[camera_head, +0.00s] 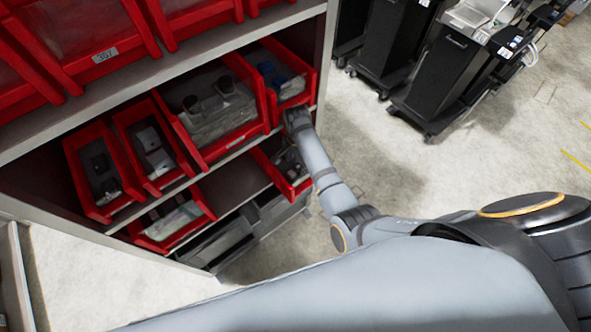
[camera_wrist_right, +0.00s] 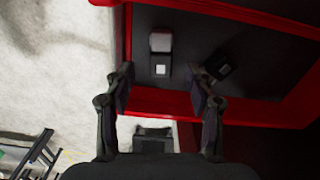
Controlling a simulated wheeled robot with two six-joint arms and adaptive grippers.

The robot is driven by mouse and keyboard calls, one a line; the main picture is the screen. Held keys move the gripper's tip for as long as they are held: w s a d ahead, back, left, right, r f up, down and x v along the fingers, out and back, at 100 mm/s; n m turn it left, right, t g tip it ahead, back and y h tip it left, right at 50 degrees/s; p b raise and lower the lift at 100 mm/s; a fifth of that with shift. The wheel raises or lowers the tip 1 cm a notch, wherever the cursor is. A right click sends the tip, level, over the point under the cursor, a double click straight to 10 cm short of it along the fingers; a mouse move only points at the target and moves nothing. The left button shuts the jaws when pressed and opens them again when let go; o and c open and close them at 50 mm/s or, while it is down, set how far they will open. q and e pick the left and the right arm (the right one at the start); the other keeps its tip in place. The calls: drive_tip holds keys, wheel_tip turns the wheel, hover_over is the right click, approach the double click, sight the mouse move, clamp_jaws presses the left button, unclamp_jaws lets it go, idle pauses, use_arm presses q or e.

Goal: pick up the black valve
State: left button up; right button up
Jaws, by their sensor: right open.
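In the right wrist view, a red bin (camera_wrist_right: 165,103) with a dark floor holds two small items. The other is a grey and black piece (camera_wrist_right: 160,45) near the middle. Either may be the black valve; I cannot tell which. My right gripper (camera_wrist_right: 163,80) is open, its fingers apart over the bin's near rim, with nothing between them. In the head view my right gripper (camera_head: 297,117) is at the right end of the shelf, small and partly hidden. My left gripper is not seen.
The shelf unit (camera_head: 318,70) holds several red bins. A bin with blue items (camera_head: 287,80) is just above my right gripper; a lower bin with dark items (camera_head: 289,163) is below it. Black wheeled carts (camera_head: 437,65) stand at the upper right. Floor between is clear.

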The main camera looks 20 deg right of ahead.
sight(296, 169)
wheel_tip(296, 169, down, 4)
drive_tip(key=shift+r, duration=0.25)
clamp_jaws()
drive_tip(key=shift+r, duration=0.15)
